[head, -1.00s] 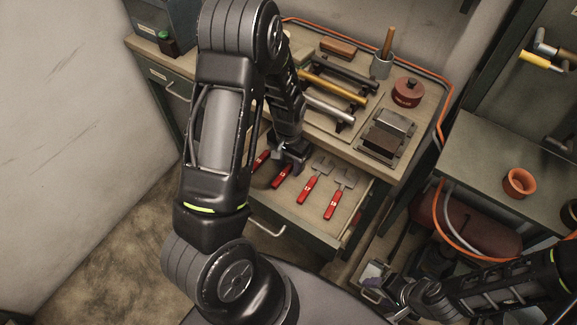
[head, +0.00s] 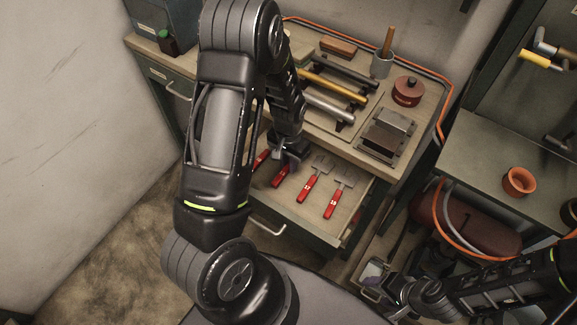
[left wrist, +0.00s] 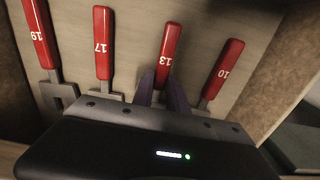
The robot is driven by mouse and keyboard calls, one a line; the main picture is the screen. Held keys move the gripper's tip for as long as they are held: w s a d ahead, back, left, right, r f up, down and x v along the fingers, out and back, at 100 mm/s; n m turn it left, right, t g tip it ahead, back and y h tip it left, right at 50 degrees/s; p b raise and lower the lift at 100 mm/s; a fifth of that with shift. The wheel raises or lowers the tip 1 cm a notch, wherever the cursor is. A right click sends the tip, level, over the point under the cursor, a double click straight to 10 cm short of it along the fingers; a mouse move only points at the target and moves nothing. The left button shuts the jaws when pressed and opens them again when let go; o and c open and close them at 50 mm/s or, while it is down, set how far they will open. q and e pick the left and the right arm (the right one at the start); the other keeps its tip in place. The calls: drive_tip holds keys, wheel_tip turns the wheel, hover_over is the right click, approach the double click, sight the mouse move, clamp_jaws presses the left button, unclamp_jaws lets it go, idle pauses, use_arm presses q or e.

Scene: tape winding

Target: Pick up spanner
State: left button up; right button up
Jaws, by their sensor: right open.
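Several red-handled spanners lie side by side in the open drawer. The left wrist view shows them numbered 19 (left wrist: 38,35), 17 (left wrist: 103,45), 13 (left wrist: 166,52) and 10 (left wrist: 222,70), with grey metal ends. My left gripper (head: 287,164) is down in the drawer at the second spanner from the left in the head view. In the left wrist view its two fingers (left wrist: 161,90) stand on either side of the grey shaft of spanner 13; whether they press on it is unclear. My right gripper (head: 378,290) is open, low at the right, away from the spanners.
The drawer (head: 268,207) projects from a workbench (head: 432,95). A side table with an orange pot (head: 519,181) stands at the right.

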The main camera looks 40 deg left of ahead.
use_arm(q)
clamp_jaws()
drive_tip(key=shift+r, duration=0.15)
drive_tip(key=shift+r, duration=0.85)
wheel_tip(320, 180, up, 5)
drive_tip(key=shift+b, duration=0.3)
drive_tip(key=s+d, duration=0.1)
drive_tip(key=d, duration=0.5)
drive_tip(key=s+d+b, duration=0.1)
drive_tip(key=d, duration=0.5)
drive_tip(key=s+d+b, duration=0.1)
drive_tip(key=d, duration=0.4)
drive_tip(key=shift+s+d, duration=0.2)
drive_tip(key=shift+d, duration=0.2)
